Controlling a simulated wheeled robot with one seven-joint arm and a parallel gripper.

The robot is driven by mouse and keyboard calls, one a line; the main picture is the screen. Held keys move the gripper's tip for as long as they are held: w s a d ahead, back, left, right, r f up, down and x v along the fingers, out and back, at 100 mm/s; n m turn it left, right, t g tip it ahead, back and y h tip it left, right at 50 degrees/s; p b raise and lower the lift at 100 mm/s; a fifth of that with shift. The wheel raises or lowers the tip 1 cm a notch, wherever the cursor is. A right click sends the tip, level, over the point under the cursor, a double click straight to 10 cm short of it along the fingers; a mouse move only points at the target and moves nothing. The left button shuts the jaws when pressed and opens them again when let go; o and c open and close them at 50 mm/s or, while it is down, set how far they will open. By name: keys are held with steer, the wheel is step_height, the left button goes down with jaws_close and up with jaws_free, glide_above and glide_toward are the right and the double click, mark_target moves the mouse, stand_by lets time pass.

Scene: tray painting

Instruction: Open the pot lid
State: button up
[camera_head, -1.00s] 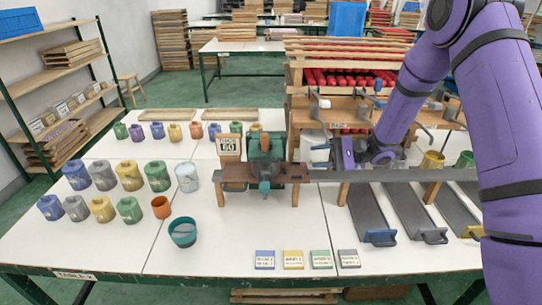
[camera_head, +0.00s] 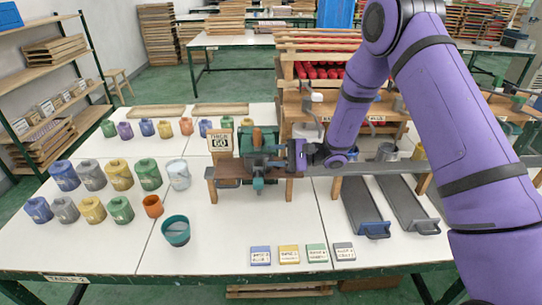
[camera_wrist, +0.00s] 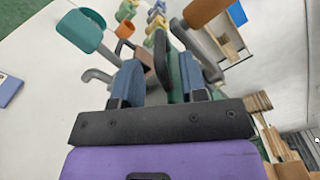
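A dark green, pot-like device (camera_head: 262,140) with a teal knob below stands on a small brown wooden bench (camera_head: 228,171) in the head view. I cannot pick out a separate lid on it. My gripper (camera_head: 292,155) is just right of the device, at about its height, pointing left. In the wrist view my gripper (camera_wrist: 160,85) has its two bluish fingers apart. The green device (camera_wrist: 177,72) and a dark upright part show in or behind the gap. I cannot tell whether the fingers touch them.
A sign marked 60 (camera_head: 220,143) stands left of the device. A teal cup (camera_head: 176,231), an orange cup (camera_head: 153,206) and several coloured pots (camera_head: 122,175) stand at the left. Grey troughs (camera_head: 362,210) lie at the right.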

steer(key=shift+a, duration=0.55)
jaws_close()
